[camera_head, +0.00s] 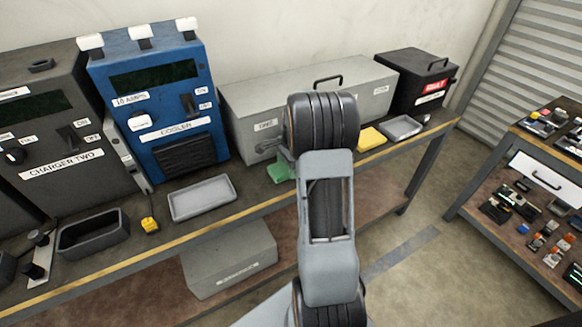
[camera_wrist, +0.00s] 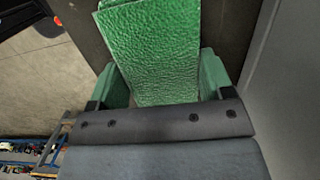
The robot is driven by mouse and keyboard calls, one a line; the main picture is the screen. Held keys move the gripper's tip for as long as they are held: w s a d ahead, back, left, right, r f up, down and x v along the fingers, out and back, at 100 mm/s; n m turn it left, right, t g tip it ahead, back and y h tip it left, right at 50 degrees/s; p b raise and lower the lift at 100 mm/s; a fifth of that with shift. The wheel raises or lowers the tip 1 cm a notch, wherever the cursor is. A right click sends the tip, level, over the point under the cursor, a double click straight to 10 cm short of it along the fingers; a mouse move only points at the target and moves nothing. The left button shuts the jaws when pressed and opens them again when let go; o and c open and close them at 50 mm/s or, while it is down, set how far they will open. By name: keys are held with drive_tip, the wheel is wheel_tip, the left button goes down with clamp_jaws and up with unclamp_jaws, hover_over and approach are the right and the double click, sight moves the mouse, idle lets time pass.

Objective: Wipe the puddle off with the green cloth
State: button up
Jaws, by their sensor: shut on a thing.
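The green cloth (camera_wrist: 150,45) fills the space between the two green fingers of my gripper (camera_wrist: 163,80) in the wrist view. My gripper is shut on it. In the head view the green cloth (camera_head: 281,172) shows just left of my arm, at the workbench top in front of the long grey box. My arm hides most of my gripper there. I cannot make out the puddle in either view; part of the bench is hidden behind my arm and the cloth.
On the workbench (camera_head: 245,203) stand a blue cooler unit (camera_head: 150,85), a grey charger (camera_head: 60,130), a long grey box (camera_head: 240,105) and a black vault box (camera_head: 405,85). A grey tray (camera_head: 203,198), yellow cloth (camera_head: 371,137) and smaller tray (camera_head: 402,128) lie near the front edge.

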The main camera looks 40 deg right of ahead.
drive_tip(key=shift+w+d+f+p, duration=0.15)
drive_tip(key=shift+w+p, duration=0.15)
drive_tip(key=shift+w, duration=0.65)
drive_tip(key=shift+w+d+p, duration=0.1)
drive_tip(key=shift+w+p, duration=0.2)
drive_tip(key=shift+w, duration=0.6)
drive_tip(key=shift+s+a+f, duration=0.1)
drive_tip(key=shift+s+a, duration=0.05)
drive_tip(key=shift+s, duration=0.9)
drive_tip(key=shift+s+a+f, duration=0.1)
drive_tip(key=shift+s+a, duration=0.05)
drive_tip(key=shift+s, duration=0.85)
drive_tip(key=shift+s+a+r, duration=0.1)
drive_tip(key=shift+s+a, duration=0.05)
drive_tip(key=shift+s, duration=0.7)
drive_tip(key=shift+s+a, duration=0.1)
drive_tip(key=shift+s, duration=0.75)
drive_tip(key=shift+r, duration=0.1)
wheel_tip(320, 180, up, 6)
drive_tip(key=p, duration=0.5)
drive_tip(key=shift+w, duration=0.1)
